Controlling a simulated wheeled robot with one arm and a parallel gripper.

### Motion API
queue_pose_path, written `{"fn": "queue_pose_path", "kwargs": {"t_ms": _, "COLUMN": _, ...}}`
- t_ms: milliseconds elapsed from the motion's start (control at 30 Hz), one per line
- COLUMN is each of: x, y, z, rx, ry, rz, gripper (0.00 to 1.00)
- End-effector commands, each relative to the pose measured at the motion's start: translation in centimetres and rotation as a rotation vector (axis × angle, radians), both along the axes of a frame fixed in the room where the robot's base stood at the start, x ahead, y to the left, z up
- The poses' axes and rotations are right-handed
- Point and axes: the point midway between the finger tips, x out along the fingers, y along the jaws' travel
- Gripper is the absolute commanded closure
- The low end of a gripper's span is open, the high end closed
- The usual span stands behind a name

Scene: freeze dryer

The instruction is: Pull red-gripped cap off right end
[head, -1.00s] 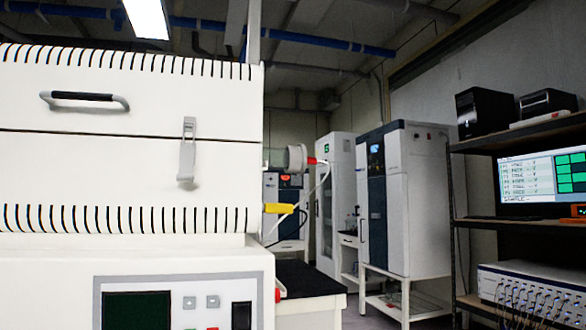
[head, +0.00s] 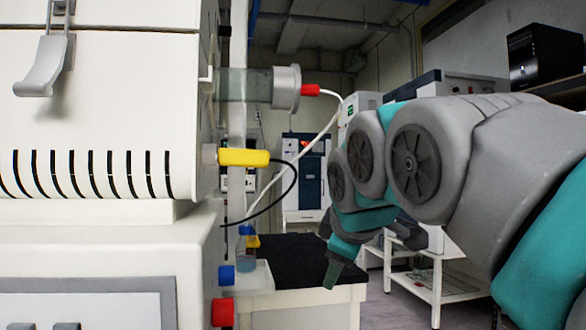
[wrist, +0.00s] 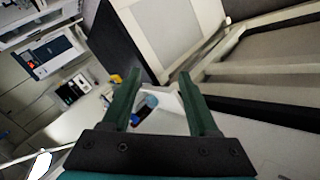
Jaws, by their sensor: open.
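In the head view, a clear tube sticks out of the right side of a white furnace. A grey round cap (head: 287,88) sits on the tube's right end. Its red grip (head: 311,90) points right, with a white hose running from it. My gripper (head: 335,272) is lower and to the right of the cap, pointing down and well apart from it. In the wrist view, the two green fingers of my gripper (wrist: 159,76) are spread with nothing held between them. I cannot make out the cap in the wrist view.
A yellow plug (head: 243,157) with a black cable sticks out below the tube. A blue knob (head: 226,275) and a red knob (head: 222,312) are lower on the furnace side. A small bottle (head: 247,250) stands by a black-topped bench (head: 300,262). Shelving stands at the right.

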Motion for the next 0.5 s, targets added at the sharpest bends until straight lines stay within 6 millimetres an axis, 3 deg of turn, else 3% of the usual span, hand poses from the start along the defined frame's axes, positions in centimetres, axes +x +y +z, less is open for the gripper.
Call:
{"fn": "queue_pose_path", "kwargs": {"t_ms": 100, "x": 1.5, "y": 1.5, "z": 5.9, "rx": -0.059, "ry": -0.143, "rz": 0.095, "gripper": 0.40}}
{"fn": "queue_pose_path", "kwargs": {"t_ms": 267, "x": 2.1, "y": 2.8, "z": 13.7, "rx": -0.150, "ry": -0.335, "rz": 0.195, "gripper": 0.40}}
{"fn": "queue_pose_path", "kwargs": {"t_ms": 400, "x": 1.5, "y": 3.3, "z": 20.2, "rx": -0.231, "ry": -0.503, "rz": 0.255, "gripper": 0.40}}
{"fn": "queue_pose_path", "kwargs": {"t_ms": 500, "x": 0.8, "y": 3.3, "z": 24.0, "rx": -0.286, "ry": -0.605, "rz": 0.279, "gripper": 0.40}}
